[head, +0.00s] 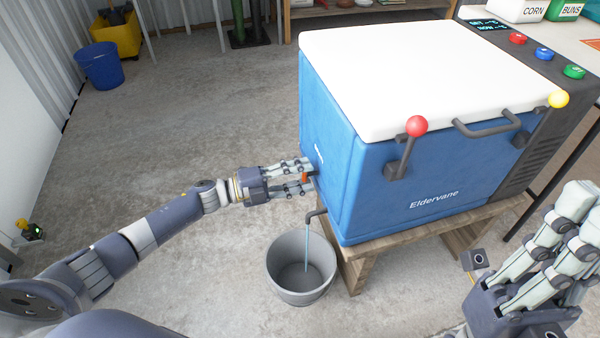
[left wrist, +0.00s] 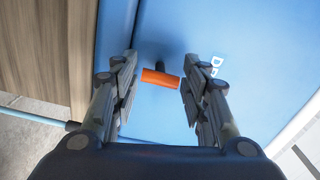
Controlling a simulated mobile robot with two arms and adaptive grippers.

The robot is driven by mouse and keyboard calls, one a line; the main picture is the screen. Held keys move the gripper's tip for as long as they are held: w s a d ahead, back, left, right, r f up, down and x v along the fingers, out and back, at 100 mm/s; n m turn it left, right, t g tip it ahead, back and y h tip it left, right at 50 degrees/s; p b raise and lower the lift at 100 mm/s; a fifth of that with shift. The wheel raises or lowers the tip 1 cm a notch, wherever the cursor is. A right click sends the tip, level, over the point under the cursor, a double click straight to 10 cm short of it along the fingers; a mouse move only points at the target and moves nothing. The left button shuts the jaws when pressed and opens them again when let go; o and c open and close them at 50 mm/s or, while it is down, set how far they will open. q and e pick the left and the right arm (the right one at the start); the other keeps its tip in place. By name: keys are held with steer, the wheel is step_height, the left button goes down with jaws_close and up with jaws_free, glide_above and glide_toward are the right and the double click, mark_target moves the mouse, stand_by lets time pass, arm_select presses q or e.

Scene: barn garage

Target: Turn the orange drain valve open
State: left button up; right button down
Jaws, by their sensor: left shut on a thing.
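The orange drain valve (head: 305,177) is a small T-shaped handle low on the side of the blue cooler (head: 335,165). My left gripper (head: 309,171) is shut on it, with one finger on each side. In the left wrist view the orange handle (left wrist: 160,78) lies crosswise between the fingers, slightly tilted, on a dark stem. A dark spout (head: 316,213) sticks out below the valve, and a thin light-blue stream (head: 307,250) runs from it into a grey bucket (head: 300,292). My right gripper (head: 584,208) is empty at the right edge, its fingers apart.
The cooler stands on a wooden stand (head: 400,238). A blue bucket (head: 98,66) stands far left.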

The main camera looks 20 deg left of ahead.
arm_select(q)
steer(key=shift+f, duration=0.1)
stand_by(0.3)
steer(key=o, duration=1)
steer(key=shift+o, duration=0.2)
steer(key=shift+a, duration=0.15)
steer(key=v, duration=1.1)
steer(key=shift+s+a, duration=0.25)
steer(key=shift+s, duration=0.1)
